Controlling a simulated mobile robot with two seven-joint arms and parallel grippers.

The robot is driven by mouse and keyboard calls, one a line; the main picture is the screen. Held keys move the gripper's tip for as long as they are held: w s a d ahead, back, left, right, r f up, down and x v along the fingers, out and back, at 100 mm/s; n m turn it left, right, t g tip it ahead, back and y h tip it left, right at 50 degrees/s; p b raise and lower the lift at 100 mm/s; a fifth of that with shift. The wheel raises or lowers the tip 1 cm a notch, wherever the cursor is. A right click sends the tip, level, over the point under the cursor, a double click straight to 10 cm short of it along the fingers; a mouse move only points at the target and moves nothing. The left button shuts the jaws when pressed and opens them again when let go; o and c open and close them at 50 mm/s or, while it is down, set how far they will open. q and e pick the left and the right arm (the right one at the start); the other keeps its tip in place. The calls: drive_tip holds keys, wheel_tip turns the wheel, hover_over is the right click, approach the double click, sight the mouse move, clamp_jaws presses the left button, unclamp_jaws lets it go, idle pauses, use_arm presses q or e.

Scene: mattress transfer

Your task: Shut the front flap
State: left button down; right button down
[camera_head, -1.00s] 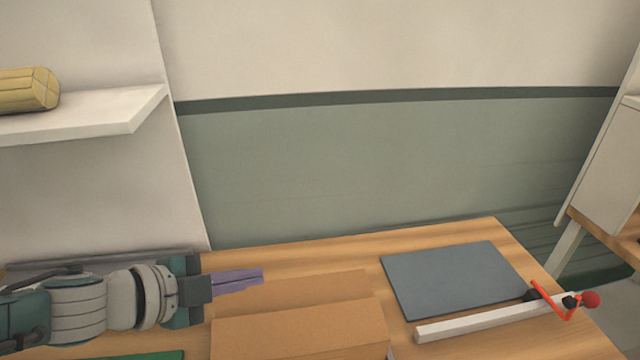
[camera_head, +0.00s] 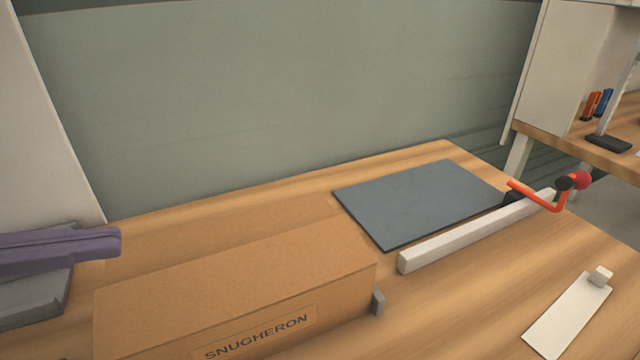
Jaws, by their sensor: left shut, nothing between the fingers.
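A brown cardboard box (camera_head: 200,297) with a label reading "SNUGHERON" on its front sits at the lower left of the table. A flat brown panel shows along the box's back edge; I cannot tell which flap it is. The front flap cannot be told apart from the box here. My left gripper (camera_head: 112,243) shows only as purple fingers at the left edge. It is shut and empty, beside the box's back left corner in the picture. My right gripper is not in view.
A dark grey mat (camera_head: 420,202) lies behind and right of the box. A white bar (camera_head: 470,234) with a red-orange handle (camera_head: 545,200) lies along it. A white strip (camera_head: 568,318) is at the lower right. A second table with small tools stands far right.

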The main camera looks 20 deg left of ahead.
use_arm(q)
drive_tip(key=shift+w+d, duration=0.15)
hover_over(227, 257)
drive_tip(key=s, duration=0.2)
drive_tip(key=shift+s+f, duration=0.2)
drive_tip(key=shift+f, duration=0.85)
drive_tip(key=f, duration=0.1)
drive_tip(key=f+b, duration=0.2)
drive_tip(key=shift+w, duration=0.25)
drive_tip(key=shift+w+a+f, duration=0.1)
drive_tip(key=shift+a+f, duration=0.15)
drive_tip(key=shift+f, duration=0.3)
drive_tip(key=shift+w+a+f+n, duration=0.15)
drive_tip(key=shift+f+n, duration=0.1)
drive_tip(key=shift+n, duration=0.25)
drive_tip(key=shift+a+f+n+g+h, duration=0.15)
drive_tip(key=shift+f+n+g+h, duration=0.25)
drive_tip(key=shift+f+n, duration=0.25)
drive_tip(key=shift+r, duration=0.15)
